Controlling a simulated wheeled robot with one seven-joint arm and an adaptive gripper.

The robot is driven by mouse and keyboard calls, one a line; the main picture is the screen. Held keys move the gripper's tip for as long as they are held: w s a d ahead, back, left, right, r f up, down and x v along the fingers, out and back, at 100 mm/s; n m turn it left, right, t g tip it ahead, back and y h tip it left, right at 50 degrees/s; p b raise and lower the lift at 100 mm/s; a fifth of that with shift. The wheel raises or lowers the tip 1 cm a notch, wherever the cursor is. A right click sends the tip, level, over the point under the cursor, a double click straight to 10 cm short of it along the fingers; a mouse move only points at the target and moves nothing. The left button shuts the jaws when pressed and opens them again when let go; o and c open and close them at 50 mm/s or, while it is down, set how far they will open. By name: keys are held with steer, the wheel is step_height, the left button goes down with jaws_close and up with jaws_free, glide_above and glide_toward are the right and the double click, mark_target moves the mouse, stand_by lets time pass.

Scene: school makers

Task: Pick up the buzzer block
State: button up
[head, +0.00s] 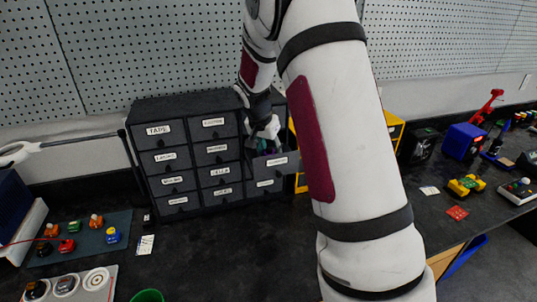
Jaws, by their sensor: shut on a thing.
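My gripper (266,138) points down at the right column of a black drawer cabinet (192,105), over a drawer (277,163) that is pulled out. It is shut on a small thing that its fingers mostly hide. Small teal and purple bits show just below the fingertips at the drawer; I cannot tell what they belong to. I cannot make out which thing is the buzzer block. My arm crosses the middle of the head view and hides the bench behind it.
A mat (88,240) with several coloured blocks lies at the left, near a tray of round pieces (67,288) and a green cup (147,296). At the right are a yellow block (467,185), a red tile (457,213) and a blue box (463,141).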

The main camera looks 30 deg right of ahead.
steer(key=shift+s+a+f+t+h+b, duration=0.25)
steer(key=shift+a+t+h+b, duration=0.3)
steer(key=shift+h, duration=0.35)
steer(key=shift+a+t+h+b, duration=0.15)
steer(key=shift+t+h+b, duration=0.15)
steer(key=shift+h, duration=0.2)
